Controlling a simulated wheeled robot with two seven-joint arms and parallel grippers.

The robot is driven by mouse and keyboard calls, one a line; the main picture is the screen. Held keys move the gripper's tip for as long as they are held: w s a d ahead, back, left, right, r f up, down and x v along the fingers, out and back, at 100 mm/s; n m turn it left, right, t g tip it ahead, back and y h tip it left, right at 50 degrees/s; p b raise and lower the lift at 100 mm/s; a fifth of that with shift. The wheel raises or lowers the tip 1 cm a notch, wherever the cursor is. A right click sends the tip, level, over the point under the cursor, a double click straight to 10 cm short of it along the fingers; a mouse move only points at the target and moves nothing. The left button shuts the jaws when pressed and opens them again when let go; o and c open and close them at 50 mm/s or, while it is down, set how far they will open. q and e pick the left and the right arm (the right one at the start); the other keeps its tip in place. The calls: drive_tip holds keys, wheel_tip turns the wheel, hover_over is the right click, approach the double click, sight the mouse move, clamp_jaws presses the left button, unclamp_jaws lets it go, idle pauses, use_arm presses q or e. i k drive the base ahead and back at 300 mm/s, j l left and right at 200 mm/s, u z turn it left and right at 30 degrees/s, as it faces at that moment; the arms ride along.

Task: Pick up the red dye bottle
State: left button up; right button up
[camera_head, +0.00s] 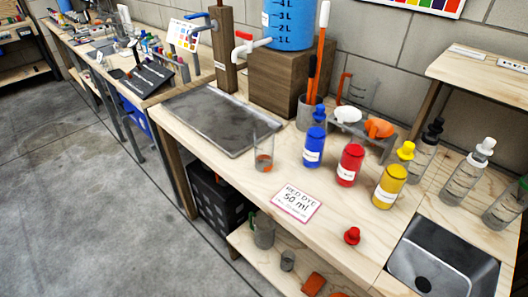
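The red dye bottle (349,166) stands upright on the wooden bench, between the blue bottle (314,147) and the yellow bottle (390,186). It carries a white label, and no tall cap shows on it. A small red cap (352,237) lies on the bench in front of it, apart from the bottle. A card (296,204) reading "RED DYE 50 ml" lies to its left. Neither of my grippers is in view.
A clear glass (264,153) with some orange-red at its bottom stands left of the bottles. A sink (441,262) is at the front right. Clear bottles (464,177) stand at the right. A cup of tools (309,112) and a small rack (362,128) are behind.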

sight(354, 153)
drive_tip(key=i+j+z, duration=0.15)
drive_tip(key=j+z, duration=0.6)
drive_tip(key=j, duration=0.25)
drive_tip(key=i+j+z, duration=0.1)
drive_tip(key=j+z, duration=0.3)
drive_tip(key=j, duration=0.15)
drive_tip(key=k+j+z, duration=0.1)
drive_tip(key=j+z, duration=0.25)
drive_tip(key=j, duration=0.15)
